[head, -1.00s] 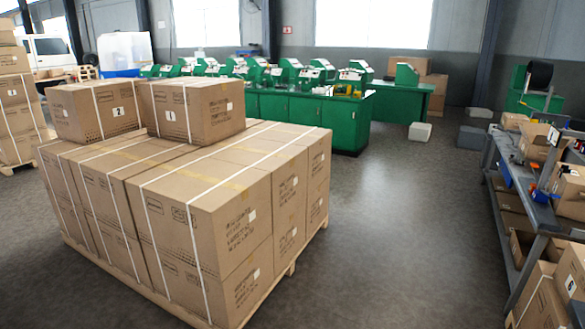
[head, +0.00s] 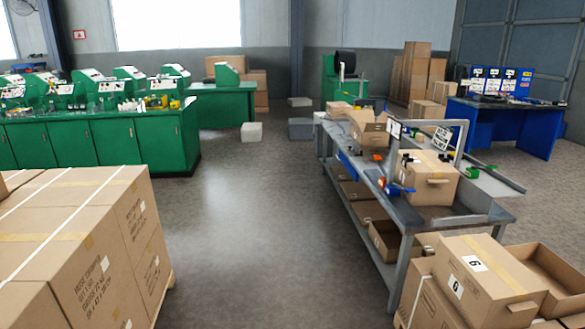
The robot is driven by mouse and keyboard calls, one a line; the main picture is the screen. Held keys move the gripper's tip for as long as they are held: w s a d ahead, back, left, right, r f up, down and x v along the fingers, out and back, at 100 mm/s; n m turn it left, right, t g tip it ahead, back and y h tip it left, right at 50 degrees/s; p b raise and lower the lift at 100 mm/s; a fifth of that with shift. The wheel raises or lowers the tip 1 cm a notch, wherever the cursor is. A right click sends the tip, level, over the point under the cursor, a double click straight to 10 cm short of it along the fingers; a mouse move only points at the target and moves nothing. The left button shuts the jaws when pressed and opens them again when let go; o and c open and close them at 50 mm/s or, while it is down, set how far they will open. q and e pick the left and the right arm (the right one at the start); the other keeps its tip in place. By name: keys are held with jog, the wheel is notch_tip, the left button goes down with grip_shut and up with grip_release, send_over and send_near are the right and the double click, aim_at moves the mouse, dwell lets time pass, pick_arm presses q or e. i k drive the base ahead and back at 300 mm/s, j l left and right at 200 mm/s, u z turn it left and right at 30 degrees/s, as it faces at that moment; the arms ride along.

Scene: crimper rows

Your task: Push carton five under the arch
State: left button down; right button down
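A grey metal arch (head: 464,137) stands on the long grey workbench (head: 493,213) right of centre. A closed brown carton (head: 432,190) sits on the bench at the arch, between or just beside its posts; I cannot tell how far under it is. No number is readable on this carton, so I cannot tell whether it is carton five. A carton marked 6 (head: 492,297) rests on a stack at the lower right. Neither of my grippers is in view.
Strapped cartons (head: 75,235) on a pallet fill the lower left. Green benches with machines (head: 105,140) stand behind. An open carton (head: 368,130) lies farther along the workbench. A blue table (head: 540,130) is at the right. The floor between pallet and workbench is clear.

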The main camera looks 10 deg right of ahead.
aim_at(434, 182)
jog(key=i+z, duration=0.15)
jog(key=i, duration=0.65)
jog(key=i+j+z, duration=0.2)
jog(key=i, duration=0.65)
